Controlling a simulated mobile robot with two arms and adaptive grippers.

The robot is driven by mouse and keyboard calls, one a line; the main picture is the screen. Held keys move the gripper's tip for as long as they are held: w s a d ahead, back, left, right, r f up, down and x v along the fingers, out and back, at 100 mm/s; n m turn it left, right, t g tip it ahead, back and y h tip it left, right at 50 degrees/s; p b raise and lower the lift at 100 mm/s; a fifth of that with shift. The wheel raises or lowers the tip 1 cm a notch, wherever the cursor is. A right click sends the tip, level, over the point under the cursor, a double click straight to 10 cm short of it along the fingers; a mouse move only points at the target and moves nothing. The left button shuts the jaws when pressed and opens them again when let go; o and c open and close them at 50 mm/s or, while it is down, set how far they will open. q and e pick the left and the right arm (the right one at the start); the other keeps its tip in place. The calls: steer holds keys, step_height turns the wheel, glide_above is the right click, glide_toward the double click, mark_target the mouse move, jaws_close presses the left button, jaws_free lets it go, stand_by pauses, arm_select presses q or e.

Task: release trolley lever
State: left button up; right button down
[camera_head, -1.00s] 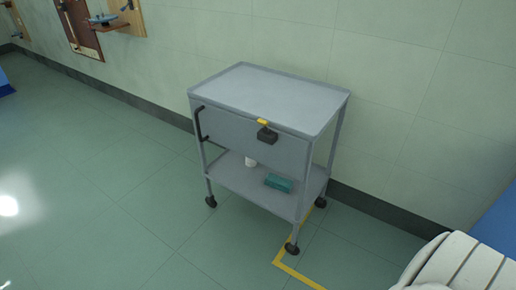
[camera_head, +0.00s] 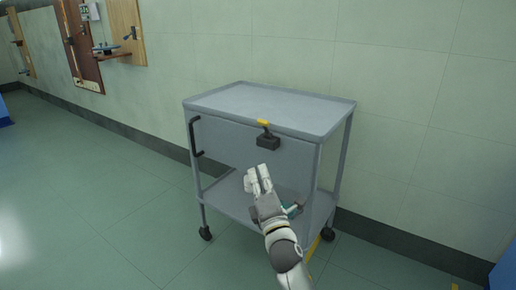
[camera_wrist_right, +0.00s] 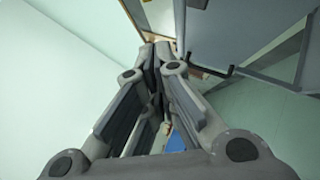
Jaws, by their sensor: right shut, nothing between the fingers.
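The grey trolley (camera_head: 225,108) stands against the wall. Its lever (camera_head: 263,122) has a yellow tip and sits on a black block (camera_head: 268,143) on the trolley's front panel, just below the top edge. My right gripper (camera_head: 257,172) is below the lever, in front of the trolley's open middle, shut and empty, apart from the lever. In the right wrist view the gripper's fingers (camera_wrist_right: 160,50) come together, with the trolley's grey panel (camera_wrist_right: 225,35) at the upper right. The lever cannot be made out there. My left gripper is not in view.
A black handle (camera_head: 194,137) is on the trolley's left front edge. Wooden wall boards (camera_head: 127,30) hang at the upper left. The floor on the left is clear.

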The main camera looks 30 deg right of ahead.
mark_target(266, 128)
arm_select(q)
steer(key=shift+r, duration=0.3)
arm_select(e)
steer(key=shift+s+d+r, duration=0.1)
steer(key=shift+s+r, duration=0.05)
steer(key=shift+r, duration=0.25)
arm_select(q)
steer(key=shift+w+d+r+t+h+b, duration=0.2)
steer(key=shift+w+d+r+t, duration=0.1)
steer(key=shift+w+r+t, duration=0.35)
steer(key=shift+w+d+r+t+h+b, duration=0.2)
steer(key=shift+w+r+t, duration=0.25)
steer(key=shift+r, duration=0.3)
arm_select(e)
steer(key=s+d+r+x, duration=0.1)
steer(key=d+x, duration=0.1)
steer(key=x, duration=1)
steer(key=shift+w+d, duration=0.3)
steer(key=shift+r, duration=0.1)
